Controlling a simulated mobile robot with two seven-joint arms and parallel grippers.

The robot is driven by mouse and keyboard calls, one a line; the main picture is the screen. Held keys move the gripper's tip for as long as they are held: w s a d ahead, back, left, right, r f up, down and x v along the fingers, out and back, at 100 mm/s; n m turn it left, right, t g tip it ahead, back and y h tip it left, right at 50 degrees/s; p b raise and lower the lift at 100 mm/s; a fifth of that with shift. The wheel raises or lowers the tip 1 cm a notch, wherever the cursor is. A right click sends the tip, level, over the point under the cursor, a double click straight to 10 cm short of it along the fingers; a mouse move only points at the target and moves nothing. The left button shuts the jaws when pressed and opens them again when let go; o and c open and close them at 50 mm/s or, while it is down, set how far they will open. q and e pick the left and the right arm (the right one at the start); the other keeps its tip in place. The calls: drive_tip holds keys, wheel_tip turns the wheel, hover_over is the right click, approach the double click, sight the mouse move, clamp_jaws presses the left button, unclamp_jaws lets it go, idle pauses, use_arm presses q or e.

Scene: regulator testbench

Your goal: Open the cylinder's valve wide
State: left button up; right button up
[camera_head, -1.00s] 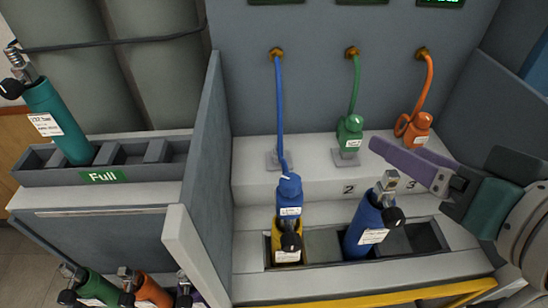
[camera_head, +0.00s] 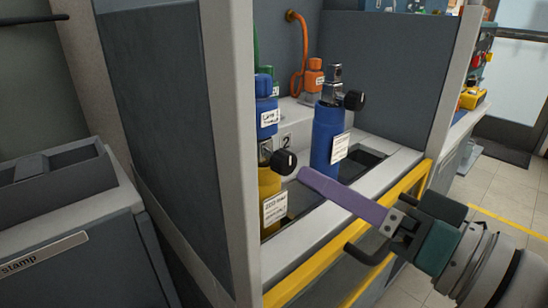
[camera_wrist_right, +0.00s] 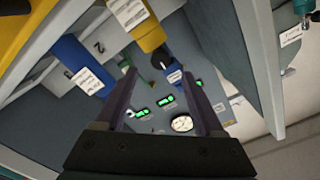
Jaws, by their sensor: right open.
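A yellow cylinder (camera_head: 270,187) stands upright in the bench's front slot, with a black valve knob (camera_head: 284,162) on its neck. A blue regulator (camera_head: 266,108) sits above the neck. In the right wrist view the yellow cylinder (camera_wrist_right: 150,36), its knob (camera_wrist_right: 160,60) and the blue regulator (camera_wrist_right: 175,76) show at top centre. My right gripper (camera_head: 304,174), with purple fingers, is open in front of the bench; its tips are close to the knob in the head view. In the wrist view the knob lies between the open fingers (camera_wrist_right: 160,76), apparently beyond them. My left gripper is not in view.
A blue cylinder (camera_head: 326,140) with its own black knob (camera_head: 354,100) stands right of the yellow one. A grey partition (camera_head: 230,140) rises left of the yellow cylinder. A yellow rail (camera_head: 400,187) runs along the bench front. An orange regulator (camera_head: 314,76) stands at the back.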

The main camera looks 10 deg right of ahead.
sight(289, 166)
drive_tip(key=b+x, duration=0.1)
drive_tip(key=x, duration=0.5)
drive_tip(key=shift+w+a, duration=0.1)
drive_tip(key=shift+a, duration=0.1)
drive_tip(key=shift+c, duration=0.3)
clamp_jaws()
